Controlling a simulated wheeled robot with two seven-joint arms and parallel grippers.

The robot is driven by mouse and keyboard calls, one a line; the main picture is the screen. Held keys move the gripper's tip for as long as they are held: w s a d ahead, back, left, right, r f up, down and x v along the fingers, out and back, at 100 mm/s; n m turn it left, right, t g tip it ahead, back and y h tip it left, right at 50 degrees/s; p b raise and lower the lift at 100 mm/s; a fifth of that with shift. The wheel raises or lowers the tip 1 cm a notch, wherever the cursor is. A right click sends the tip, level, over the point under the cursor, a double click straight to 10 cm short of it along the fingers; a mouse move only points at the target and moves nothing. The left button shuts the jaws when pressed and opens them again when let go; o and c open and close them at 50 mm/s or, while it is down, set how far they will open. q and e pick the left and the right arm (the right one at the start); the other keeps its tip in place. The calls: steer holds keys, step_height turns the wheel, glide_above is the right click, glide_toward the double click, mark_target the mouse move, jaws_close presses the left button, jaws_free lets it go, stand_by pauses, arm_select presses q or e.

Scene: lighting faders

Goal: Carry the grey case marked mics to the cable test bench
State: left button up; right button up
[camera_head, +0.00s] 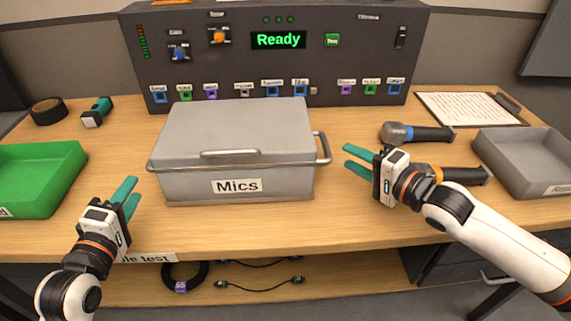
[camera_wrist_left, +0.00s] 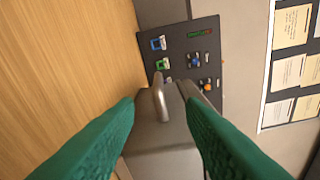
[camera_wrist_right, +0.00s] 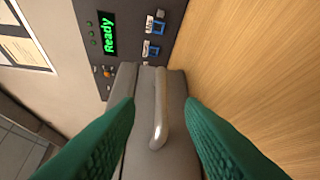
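The grey case (camera_head: 235,140) with a lid and a white "Mics" label sits on the wooden cable test bench (camera_head: 350,225), in front of the tester panel. It has a metal bar handle at each side and one on its front. My left gripper (camera_head: 130,198) is open and empty, left of the case and apart from it; the left handle (camera_wrist_left: 159,97) lies between its fingers in the left wrist view. My right gripper (camera_head: 352,163) is open and empty, just right of the case; the right handle (camera_wrist_right: 160,115) shows between its fingers in the right wrist view.
A green tray (camera_head: 75,165) stands at the left and a grey tray (camera_head: 490,150) at the right. Two microphones, one with a grey head (camera_head: 400,132), lie right of the case. The panel (camera_head: 165,75) reads "Ready". A tape roll (camera_head: 48,110) lies back left.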

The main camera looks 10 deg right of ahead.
steer(key=shift+v, duration=1.7)
